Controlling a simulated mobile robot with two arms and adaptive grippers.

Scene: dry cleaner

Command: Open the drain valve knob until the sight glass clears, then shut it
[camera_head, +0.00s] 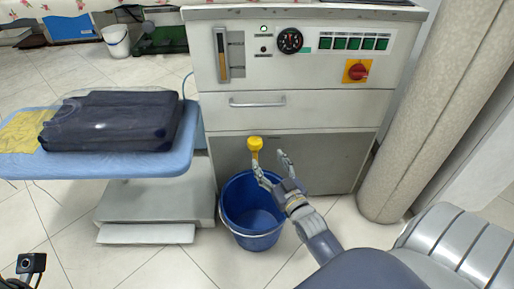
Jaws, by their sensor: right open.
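The yellow drain valve knob (255,144) sticks out low on the front of the grey machine (325,110), above a blue bucket (234,228). The sight glass (222,58) is a vertical tube at the machine's upper left, with an amber fill over much of its height. My right gripper (268,164) is open at the knob, its fingers pointing up toward it. One finger is close to the knob's lower part and the other stands to its right. I cannot tell whether a finger touches the knob. My left gripper is not in view.
A blue ironing board (178,162) with a folded dark garment (112,122) stands at the left. A thick beige roll (428,110) stands at the right.

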